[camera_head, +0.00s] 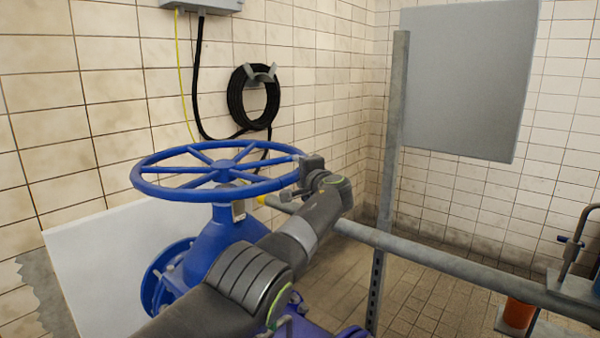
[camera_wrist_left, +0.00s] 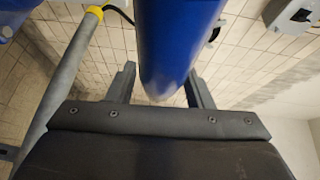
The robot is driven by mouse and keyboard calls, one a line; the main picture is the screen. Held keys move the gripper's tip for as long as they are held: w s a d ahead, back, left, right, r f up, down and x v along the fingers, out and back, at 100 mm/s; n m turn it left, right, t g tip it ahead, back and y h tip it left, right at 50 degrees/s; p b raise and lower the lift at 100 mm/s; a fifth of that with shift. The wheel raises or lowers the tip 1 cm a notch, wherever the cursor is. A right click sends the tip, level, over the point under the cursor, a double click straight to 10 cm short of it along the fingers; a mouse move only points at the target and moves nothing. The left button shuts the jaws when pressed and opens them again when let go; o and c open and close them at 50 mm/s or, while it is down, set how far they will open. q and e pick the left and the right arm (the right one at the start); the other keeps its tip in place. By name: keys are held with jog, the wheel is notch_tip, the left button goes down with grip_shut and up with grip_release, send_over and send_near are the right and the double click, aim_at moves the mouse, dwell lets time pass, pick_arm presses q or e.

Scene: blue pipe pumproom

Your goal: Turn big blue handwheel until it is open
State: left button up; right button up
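The big blue handwheel (camera_head: 162,190) is a spoked ring lying nearly flat on top of a blue valve body (camera_head: 222,237) in the head view. My left arm comes in from below, and my left gripper (camera_head: 297,177) is at the wheel's right rim. In the left wrist view the blue rim (camera_wrist_left: 178,40) runs between the two fingers of my left gripper (camera_wrist_left: 162,88). The fingers stand wide apart, with a small gap at the left finger, so it looks open around the rim. Whether the right finger touches is unclear. My right gripper is not in view.
A grey rail (camera_head: 460,267) with a yellow end runs right from beside the wheel, and a grey post (camera_head: 388,150) rises behind. A white panel (camera_head: 100,265) stands left of the valve. A black hose coil (camera_head: 236,98) hangs on the tiled wall. Floor shows beyond the rail.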

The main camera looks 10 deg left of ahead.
pick_arm(q)
jog(key=shift+d, duration=0.15)
jog(key=shift+s+d, duration=0.35)
jog(key=shift+s, duration=0.05)
jog(key=b+v, duration=0.1)
jog(key=v, duration=1.5)
jog(key=shift+s, duration=0.2)
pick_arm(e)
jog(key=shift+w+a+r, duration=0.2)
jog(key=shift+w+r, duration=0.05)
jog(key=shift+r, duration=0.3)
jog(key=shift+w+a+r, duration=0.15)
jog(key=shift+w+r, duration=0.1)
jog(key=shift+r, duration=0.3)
pick_arm(q)
jog(key=shift+a, duration=0.1)
jog(key=shift+c, duration=0.3)
